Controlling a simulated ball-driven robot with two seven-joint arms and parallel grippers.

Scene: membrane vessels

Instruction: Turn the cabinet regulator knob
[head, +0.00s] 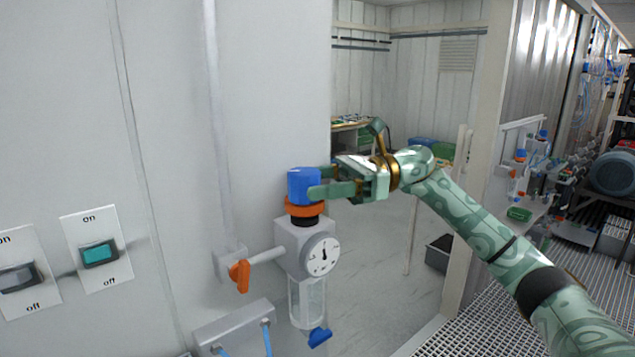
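The regulator knob (301,183) is a blue cap above an orange ring (304,206). It tops the regulator body (290,236), which has a round dial gauge (321,255) and a clear bowl below. My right gripper (317,184) reaches in from the right at knob height. Its near finger crosses the front right of the knob, and its far finger passes behind the knob. The fingers are apart with the knob between them. Whether both press on it cannot be told. My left gripper is not in view.
An orange valve handle (239,275) sits left of the regulator, and a blue drain tap (320,337) below it. Two switch plates, one with a teal rocker (100,254), are on the cabinet wall at left. A grey box (236,327) with blue hoses is below.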

